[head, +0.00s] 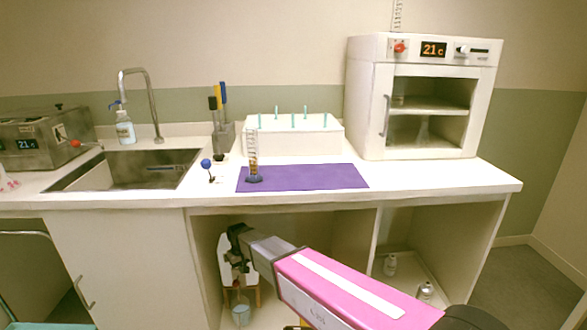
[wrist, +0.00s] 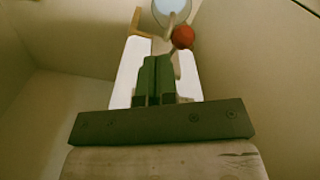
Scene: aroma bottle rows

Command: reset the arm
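My pink and grey arm reaches into the open cupboard under the counter in the head view. My gripper (head: 237,236) is in front of a white piece of equipment (head: 226,266) there. In the wrist view the two dark green fingers of my gripper (wrist: 153,62) are side by side and closed, with nothing visible between them. The white equipment (wrist: 127,75) lies behind the fingers, and a red ball (wrist: 182,37) shows just past their tips. I cannot tell whether the fingers touch it.
The cupboard's walls and counter (head: 430,182) surround my gripper. On the counter are a purple mat (head: 310,178), a cylinder (head: 252,160), a white rack (head: 295,140), an oven (head: 365,100) and a sink (head: 125,172).

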